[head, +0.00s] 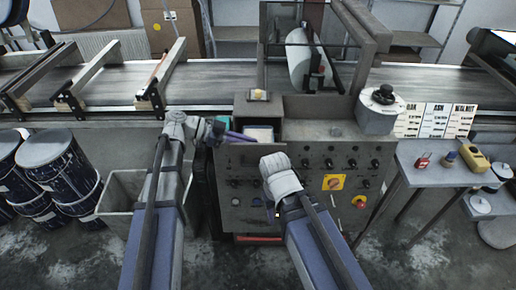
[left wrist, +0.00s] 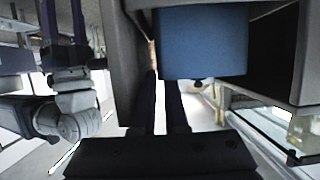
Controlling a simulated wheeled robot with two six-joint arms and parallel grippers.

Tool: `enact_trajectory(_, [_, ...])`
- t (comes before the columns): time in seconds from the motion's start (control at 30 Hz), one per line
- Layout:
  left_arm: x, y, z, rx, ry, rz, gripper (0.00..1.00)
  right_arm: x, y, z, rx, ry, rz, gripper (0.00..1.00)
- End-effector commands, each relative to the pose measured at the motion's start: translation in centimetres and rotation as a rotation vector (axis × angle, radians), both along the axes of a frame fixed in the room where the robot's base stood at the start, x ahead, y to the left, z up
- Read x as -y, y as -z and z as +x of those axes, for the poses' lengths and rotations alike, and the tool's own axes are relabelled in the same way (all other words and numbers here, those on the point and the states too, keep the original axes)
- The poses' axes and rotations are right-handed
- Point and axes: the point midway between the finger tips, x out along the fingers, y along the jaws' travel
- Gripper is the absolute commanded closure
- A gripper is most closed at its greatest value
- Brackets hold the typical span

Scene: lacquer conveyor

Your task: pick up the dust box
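A blue box (left wrist: 202,42), which looks like the dust box, sits between grey housing walls in the left wrist view. In the head view a pale box with a bluish top (head: 259,134) shows in a recess of the machine's front; I cannot tell for certain that it is the same box. My left gripper (head: 238,137) is beside this recess, at its left. In the left wrist view its two dark fingers (left wrist: 162,88) stand a little apart with nothing between them, left of and below the blue box. My right arm's wrist is before the control panel; its fingers are hidden.
The control panel (head: 318,190) has many knobs. A conveyor (head: 215,84) runs behind. A grey bin (head: 122,190) and dark drums (head: 52,165) stand at left. A side table (head: 435,172) at right holds a red padlock (head: 423,161) and a yellow device (head: 475,157).

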Motion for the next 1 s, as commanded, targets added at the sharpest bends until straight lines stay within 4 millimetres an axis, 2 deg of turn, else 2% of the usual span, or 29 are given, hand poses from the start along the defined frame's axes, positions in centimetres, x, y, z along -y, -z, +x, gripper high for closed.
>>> enact_trajectory(0.1, [1.18,0.54,-0.02,0.001,0.000,0.000,0.89,0.00,0.54,0.00,0.000,0.000,0.000,0.50])
enact_trajectory(0.2, [1.48,0.57,0.00,0.000,0.000,0.000,0.89,0.00,0.57,-0.01,0.000,0.000,0.000,0.50])
enact_trajectory(0.4, [1.50,0.53,0.02,0.000,-0.001,0.000,0.89,0.00,0.52,0.00,0.000,0.000,0.000,0.50])
enact_trajectory(0.53, [1.49,0.52,0.02,0.000,-0.001,0.000,1.00,0.00,0.52,0.00,0.000,0.000,0.000,0.50])
enact_trajectory(1.0, [1.48,0.53,0.02,0.000,-0.001,0.000,1.00,0.00,0.52,0.00,0.000,0.000,0.000,0.50])
